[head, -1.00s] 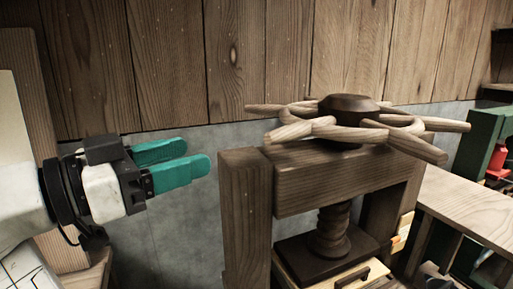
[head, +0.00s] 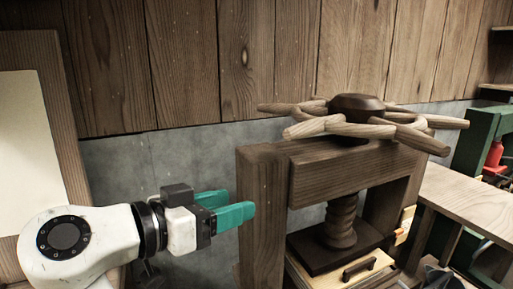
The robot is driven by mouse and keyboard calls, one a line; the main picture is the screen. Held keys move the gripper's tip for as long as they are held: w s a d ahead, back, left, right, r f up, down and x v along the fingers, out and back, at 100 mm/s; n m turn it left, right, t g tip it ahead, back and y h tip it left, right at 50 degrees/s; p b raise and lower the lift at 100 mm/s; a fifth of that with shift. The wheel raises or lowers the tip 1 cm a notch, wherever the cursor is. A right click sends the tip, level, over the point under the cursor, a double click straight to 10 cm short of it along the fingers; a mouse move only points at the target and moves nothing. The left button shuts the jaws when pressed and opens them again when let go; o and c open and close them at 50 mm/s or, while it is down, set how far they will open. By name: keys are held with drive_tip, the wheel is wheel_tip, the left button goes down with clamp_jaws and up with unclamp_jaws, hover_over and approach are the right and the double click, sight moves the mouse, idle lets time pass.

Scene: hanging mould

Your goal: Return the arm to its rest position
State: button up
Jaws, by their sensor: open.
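My gripper (head: 226,208) is at the lower left in the head view, with two teal fingers pointing right. The fingers are apart, and nothing shows between them. My white arm (head: 95,240) reaches in from the lower left. The fingertips appear just left of, and overlap in the picture, the left post of a wooden screw press (head: 263,200); I cannot tell whether they touch it. The press has a wooden wheel with several handles (head: 335,125) on top and a thick screw (head: 341,222) below its beam.
A dark plate (head: 335,250) and a drawer-like box with a handle (head: 350,275) sit under the screw. A wooden table (head: 475,205) and a green frame (head: 478,140) stand at the right. A framed pale panel (head: 25,150) is at the left. A plank wall (head: 240,60) closes the back.

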drive_tip(key=s+d+f+n+g+y+p, duration=0.1)
drive_tip(key=s+d+f+n+g+y, duration=0.15)
drive_tip(key=d+f, duration=1)
drive_tip(key=s+d+f+n+g+y, duration=0.25)
drive_tip(key=d+f, duration=0.65)
drive_tip(key=f, duration=0.6)
drive_tip(key=s+d+f+n+g+y, duration=0.1)
drive_tip(key=s+d+f+y, duration=0.1)
drive_tip(key=s, duration=0.6)
drive_tip(key=s+d+f+g+y+p, duration=0.1)
drive_tip(key=s+d+f+g+y, duration=0.1)
drive_tip(key=s+d+f, duration=0.3)
drive_tip(key=s+d+f+n+g+y, duration=0.1)
drive_tip(key=s+d+f, duration=0.3)
drive_tip(key=s, duration=0.9)
wheel_tip(320, 180, down, 2)
drive_tip(key=shift+s+f+n+g+y+p, duration=0.2)
drive_tip(key=shift+n+g+y+p, duration=0.15)
drive_tip(key=shift+y, duration=0.45)
